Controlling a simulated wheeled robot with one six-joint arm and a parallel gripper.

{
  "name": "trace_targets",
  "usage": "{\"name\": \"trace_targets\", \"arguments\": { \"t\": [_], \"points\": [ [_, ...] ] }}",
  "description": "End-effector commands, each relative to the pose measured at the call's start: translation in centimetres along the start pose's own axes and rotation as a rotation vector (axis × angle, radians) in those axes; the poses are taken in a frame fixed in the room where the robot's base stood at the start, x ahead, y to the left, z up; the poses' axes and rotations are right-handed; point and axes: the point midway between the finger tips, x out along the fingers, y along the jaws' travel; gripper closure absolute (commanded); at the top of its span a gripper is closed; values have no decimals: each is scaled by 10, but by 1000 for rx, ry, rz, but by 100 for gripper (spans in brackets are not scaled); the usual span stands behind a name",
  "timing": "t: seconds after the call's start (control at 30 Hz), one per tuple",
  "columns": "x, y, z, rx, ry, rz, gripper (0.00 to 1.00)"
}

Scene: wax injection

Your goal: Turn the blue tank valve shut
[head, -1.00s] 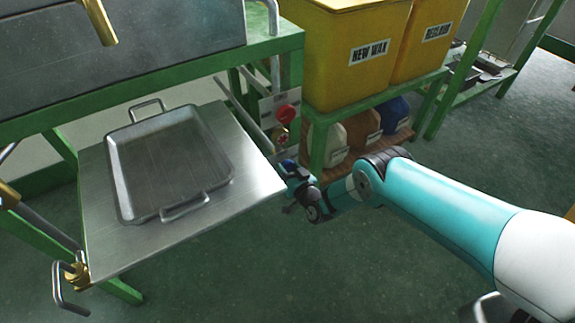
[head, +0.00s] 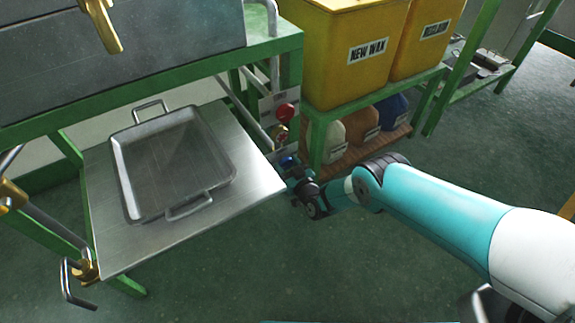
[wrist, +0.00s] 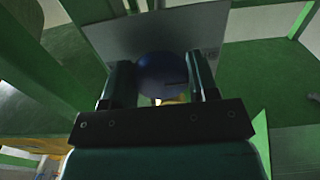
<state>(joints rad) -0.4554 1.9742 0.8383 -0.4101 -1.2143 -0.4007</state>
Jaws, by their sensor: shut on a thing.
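The blue valve knob (wrist: 162,74) sits between the two fingers of my gripper (wrist: 158,84) in the wrist view. The fingers are closed on its sides. A bit of yellow brass shows just below the knob, and a grey panel (wrist: 205,30) is behind it. In the head view my gripper (head: 297,180) reaches beside the right edge of the metal shelf. The blue knob (head: 289,161) shows there only as a small patch, mostly hidden by the gripper.
A red knob (head: 284,112) is on the panel above. A metal tray (head: 128,184) rests on the steel shelf (head: 250,190) to the left. Yellow wax bins (head: 325,70) stand on a green rack to the right, with several jugs below. The floor in front is clear.

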Motion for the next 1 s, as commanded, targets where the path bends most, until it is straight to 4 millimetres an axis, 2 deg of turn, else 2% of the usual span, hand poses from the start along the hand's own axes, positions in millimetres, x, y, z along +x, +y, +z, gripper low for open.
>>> {"name": "trace_targets", "arguments": {
  "t": [0.17, 0.2, 0.3, 0.67, 0.77, 1.0],
  "points": [
    [0, 4, 0, -8, 0, 8, 70],
    [0, 4, 0, -8, 0, 8, 42],
    [0, 3, 0, -7, 0, 6, 20],
    [-4, 0, -1, -3, -2, 0, 20],
    [-14, 0, -3, -2, -2, 0, 20],
    [-61, 0, -8, 1, -5, 2, 20]
  ]
}}
